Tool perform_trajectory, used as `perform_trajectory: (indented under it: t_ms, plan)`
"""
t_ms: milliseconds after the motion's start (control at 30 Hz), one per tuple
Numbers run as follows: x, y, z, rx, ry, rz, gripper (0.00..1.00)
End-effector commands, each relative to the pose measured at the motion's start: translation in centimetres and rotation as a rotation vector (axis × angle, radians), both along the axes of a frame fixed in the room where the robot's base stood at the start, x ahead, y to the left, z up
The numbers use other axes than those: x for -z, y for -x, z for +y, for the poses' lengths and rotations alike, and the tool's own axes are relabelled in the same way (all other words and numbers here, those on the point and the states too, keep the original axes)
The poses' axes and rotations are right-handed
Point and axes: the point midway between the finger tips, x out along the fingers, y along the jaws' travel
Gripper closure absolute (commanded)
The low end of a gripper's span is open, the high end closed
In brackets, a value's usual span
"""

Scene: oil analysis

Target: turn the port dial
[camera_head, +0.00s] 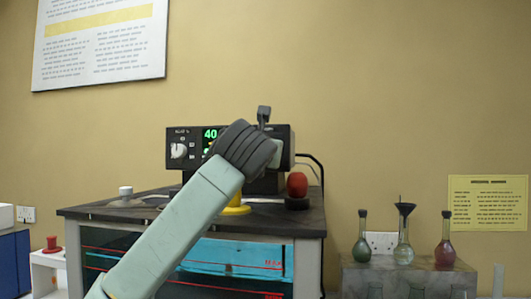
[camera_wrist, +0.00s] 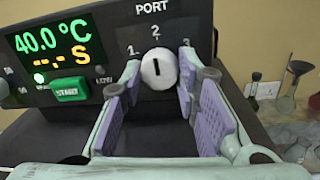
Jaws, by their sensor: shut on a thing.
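The port dial (camera_wrist: 157,70) is a round white knob with a dark mark, on the black front panel under the word PORT. The mark stands about upright, below the 2, with 1 to its left and 3 to its right. My gripper (camera_wrist: 159,62) is shut on the dial, one purple-padded finger on each side. In the head view, my arm's grey end covers the right part of the black instrument (camera_head: 283,137), hiding the port dial and the fingertips.
The panel has a green display (camera_wrist: 52,45) reading 40.0 °C and a green START button (camera_wrist: 70,90). A red rounded object (camera_head: 297,184) stands right of the instrument on the dark-topped bench (camera_head: 85,209). Several flasks (camera_head: 403,252) stand farther right.

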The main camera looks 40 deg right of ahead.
Motion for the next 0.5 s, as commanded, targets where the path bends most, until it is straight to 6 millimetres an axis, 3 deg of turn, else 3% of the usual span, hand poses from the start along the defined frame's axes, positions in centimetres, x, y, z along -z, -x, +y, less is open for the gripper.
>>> perform_trajectory:
  t_ms: [500]
  plan:
    - [0.23, -0.03, 0.14, -0.003, -0.132, -0.156, 0.99]
